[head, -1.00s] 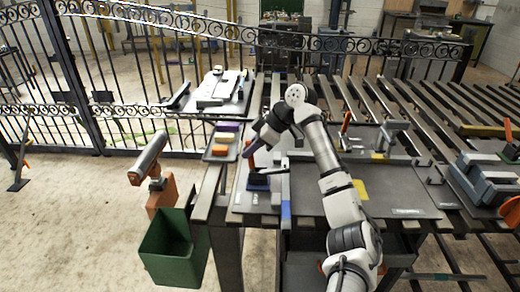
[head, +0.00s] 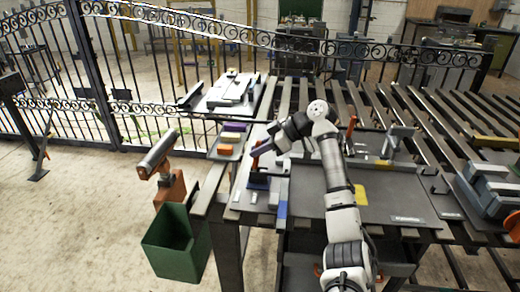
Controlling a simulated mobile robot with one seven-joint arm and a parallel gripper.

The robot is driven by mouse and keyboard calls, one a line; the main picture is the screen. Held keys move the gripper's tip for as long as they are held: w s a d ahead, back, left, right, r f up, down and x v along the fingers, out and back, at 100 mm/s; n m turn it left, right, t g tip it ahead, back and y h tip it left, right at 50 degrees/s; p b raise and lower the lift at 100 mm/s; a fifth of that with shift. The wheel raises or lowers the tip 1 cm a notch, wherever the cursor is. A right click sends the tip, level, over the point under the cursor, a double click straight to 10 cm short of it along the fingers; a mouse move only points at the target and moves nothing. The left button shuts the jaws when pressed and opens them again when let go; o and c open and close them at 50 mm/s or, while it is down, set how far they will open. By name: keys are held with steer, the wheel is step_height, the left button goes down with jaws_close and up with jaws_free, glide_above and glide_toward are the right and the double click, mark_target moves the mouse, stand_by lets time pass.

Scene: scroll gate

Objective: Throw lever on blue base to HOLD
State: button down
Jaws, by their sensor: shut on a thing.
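My gripper (head: 266,148) comes in from the right and is shut on the upper part of the lever. Its fingers partly hide the lever's top. Any HOLD marking is too small to read.
A tray with orange and purple blocks (head: 225,149) lies just left of the base. A green bin (head: 178,243) hangs at the table's left edge, near an orange stand (head: 170,188). Grey clamps (head: 490,188) stand at the right. A scroll gate (head: 95,75) stands behind.

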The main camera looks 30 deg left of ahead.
steer(key=shift+f, duration=0.1)
stand_by(0.3)
steer(key=c, duration=1.4)
jaws_free()
steer(key=shift+o, duration=0.2)
steer(key=b+v, duration=0.3)
steer(key=v, duration=1.1)
steer(key=shift+w, duration=0.1)
